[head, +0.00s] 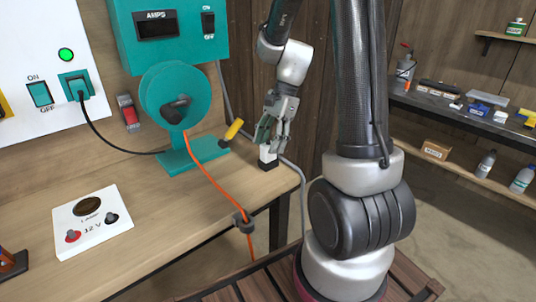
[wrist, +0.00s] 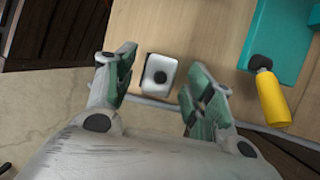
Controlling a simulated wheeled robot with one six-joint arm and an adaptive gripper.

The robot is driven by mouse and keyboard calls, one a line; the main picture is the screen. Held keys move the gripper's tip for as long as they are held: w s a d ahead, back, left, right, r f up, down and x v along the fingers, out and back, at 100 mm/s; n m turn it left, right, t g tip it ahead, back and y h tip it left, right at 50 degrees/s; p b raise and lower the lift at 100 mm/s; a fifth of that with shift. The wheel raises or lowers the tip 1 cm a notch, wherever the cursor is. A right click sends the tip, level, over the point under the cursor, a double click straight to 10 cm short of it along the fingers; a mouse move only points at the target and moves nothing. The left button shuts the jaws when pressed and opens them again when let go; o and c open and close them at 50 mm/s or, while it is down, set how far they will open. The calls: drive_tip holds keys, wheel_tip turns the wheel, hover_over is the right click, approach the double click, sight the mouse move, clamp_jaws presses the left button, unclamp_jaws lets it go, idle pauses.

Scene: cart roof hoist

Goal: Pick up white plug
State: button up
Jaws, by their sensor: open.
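The white plug (head: 267,155) is a small white block on a dark base near the right end of the wooden bench. In the wrist view the white plug (wrist: 159,76) shows from above as a rounded white rectangle with a dark round spot. My gripper (head: 270,142) is just above it, pointing down. In the wrist view my gripper (wrist: 158,85) is open, with one green finger pad on each side of the plug and gaps between. I cannot tell exactly how far the fingertips reach down beside it.
A teal winch with a yellow-handled crank (head: 233,130) stands just left of the plug; the yellow handle (wrist: 270,98) is close to the right finger. An orange cable (head: 205,172) runs over the bench to a clamp (head: 242,221) at the front edge. A 12 V panel (head: 93,222) lies left.

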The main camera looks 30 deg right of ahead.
sight(268, 144)
drive_tip(key=shift+x, duration=0.8)
clamp_jaws()
wheel_tip(268, 144, up, 10)
drive_tip(key=shift+r, duration=0.1)
drive_tip(key=shift+s, duration=0.1)
